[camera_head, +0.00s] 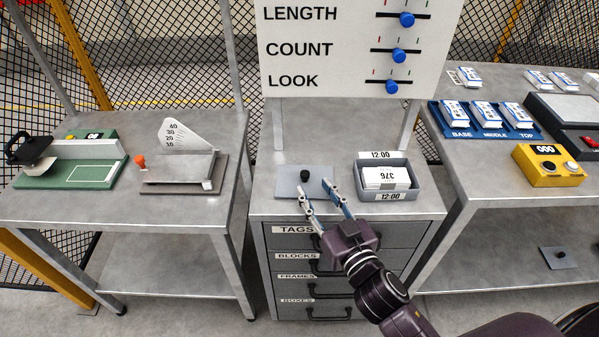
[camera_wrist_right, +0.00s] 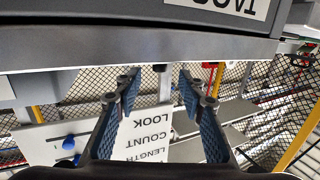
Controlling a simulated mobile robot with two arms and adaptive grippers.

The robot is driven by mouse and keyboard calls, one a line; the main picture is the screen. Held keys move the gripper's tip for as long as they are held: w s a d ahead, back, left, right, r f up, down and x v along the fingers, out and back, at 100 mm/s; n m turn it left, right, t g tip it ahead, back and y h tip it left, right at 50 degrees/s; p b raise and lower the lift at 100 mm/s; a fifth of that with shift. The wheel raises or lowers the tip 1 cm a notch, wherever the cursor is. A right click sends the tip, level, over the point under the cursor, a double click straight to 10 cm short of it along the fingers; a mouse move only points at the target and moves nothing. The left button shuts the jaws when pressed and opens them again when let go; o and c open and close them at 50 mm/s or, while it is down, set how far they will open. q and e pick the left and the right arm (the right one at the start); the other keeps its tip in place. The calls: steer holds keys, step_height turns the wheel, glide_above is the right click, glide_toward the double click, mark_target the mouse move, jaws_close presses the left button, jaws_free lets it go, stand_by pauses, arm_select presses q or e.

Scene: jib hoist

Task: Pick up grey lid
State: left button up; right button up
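A flat grey lid (camera_head: 289,188) with a black knob (camera_head: 304,175) lies on top of the drawer cabinet, left of a grey box (camera_head: 413,191). My right gripper (camera_head: 313,188) is open and empty. Its fingertips are at the lid's front right part, close to the knob in the picture; contact cannot be told. In the right wrist view the open fingers (camera_wrist_right: 157,84) stand apart, with the dark knob (camera_wrist_right: 160,68) showing between them. Another, darker grey plate with a black knob (camera_head: 560,255) lies on the right table's lower shelf. My left gripper is out of view.
The grey box holds a card stack (camera_head: 386,177). A sign board (camera_head: 350,90) with sliders stands behind the cabinet. The left table (camera_head: 120,207) carries a green device and a scale. The right table carries a blue tray (camera_head: 490,133) and a yellow box (camera_head: 545,178).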

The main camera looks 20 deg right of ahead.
mark_target(307, 177)
steer(key=shift+w+r, duration=0.2)
steer(key=shift+w, duration=0.3)
steer(key=shift+w+a+f+p, duration=0.15)
steer(key=shift+w+p, duration=0.1)
steer(key=shift+w, duration=0.7)
steer(key=shift+w+a+f+p, duration=0.1)
steer(key=shift+w+p, duration=0.1)
steer(key=shift+w, duration=0.8)
steer(key=shift+w+a+f+p, duration=0.15)
steer(key=shift+w+p, duration=0.1)
steer(key=shift+w, duration=0.7)
steer(key=shift+r, duration=0.1)
jaws_close()
